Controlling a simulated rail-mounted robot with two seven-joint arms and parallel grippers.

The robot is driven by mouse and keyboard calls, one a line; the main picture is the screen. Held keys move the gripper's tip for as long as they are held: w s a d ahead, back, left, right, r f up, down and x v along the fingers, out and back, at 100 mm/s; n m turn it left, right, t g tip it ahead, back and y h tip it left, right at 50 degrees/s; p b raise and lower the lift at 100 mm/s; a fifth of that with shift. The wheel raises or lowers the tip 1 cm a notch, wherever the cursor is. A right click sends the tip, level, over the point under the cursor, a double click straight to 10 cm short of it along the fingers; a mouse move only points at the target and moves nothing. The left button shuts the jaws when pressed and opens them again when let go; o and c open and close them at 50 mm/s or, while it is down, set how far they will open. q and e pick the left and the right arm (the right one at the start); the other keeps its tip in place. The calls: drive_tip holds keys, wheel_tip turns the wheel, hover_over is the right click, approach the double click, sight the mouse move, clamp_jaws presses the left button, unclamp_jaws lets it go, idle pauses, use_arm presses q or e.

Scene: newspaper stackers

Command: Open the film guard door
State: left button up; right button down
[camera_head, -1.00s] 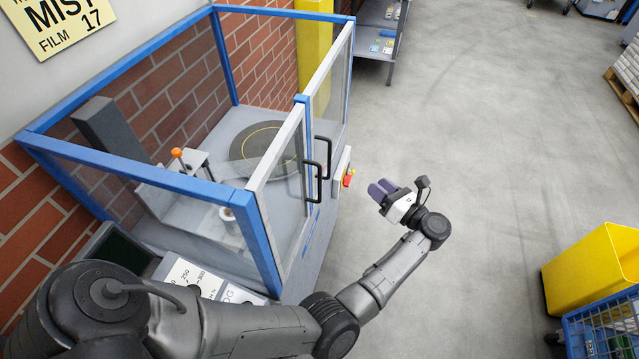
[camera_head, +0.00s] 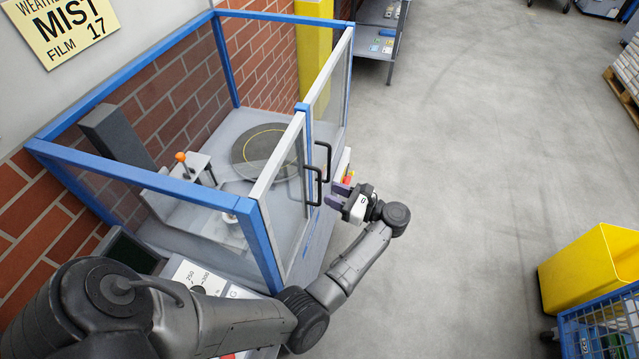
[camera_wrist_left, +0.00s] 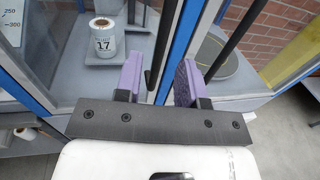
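The film guard (camera_head: 258,212) is a blue-framed enclosure with clear panes. Its two front door leaves, the near one (camera_head: 285,200) and the far one (camera_head: 330,100), look shut. Each has a black bar handle: the near handle (camera_head: 313,186) and the far handle (camera_head: 325,160). My left gripper (camera_head: 334,196) is open and empty, its purple fingers pointing at the near handle. In the left wrist view the gripper (camera_wrist_left: 158,80) has a black handle bar (camera_wrist_left: 166,40) between its fingers, close to the left one; contact cannot be told. My right gripper is out of view.
Inside the guard are a round turntable (camera_head: 268,150) and a white roll marked 17 (camera_wrist_left: 103,38). A red-and-yellow switch (camera_head: 348,177) sits just beyond my gripper. A yellow bin (camera_head: 585,268) and blue crate (camera_head: 600,325) stand at right. The floor (camera_head: 470,170) between is clear.

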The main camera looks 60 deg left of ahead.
sight(319, 203)
use_arm(q)
drive_tip(key=shift+p+x, duration=0.6)
drive_tip(key=shift+x, duration=1.95)
drive_tip(key=shift+c, duration=0.2)
clamp_jaws()
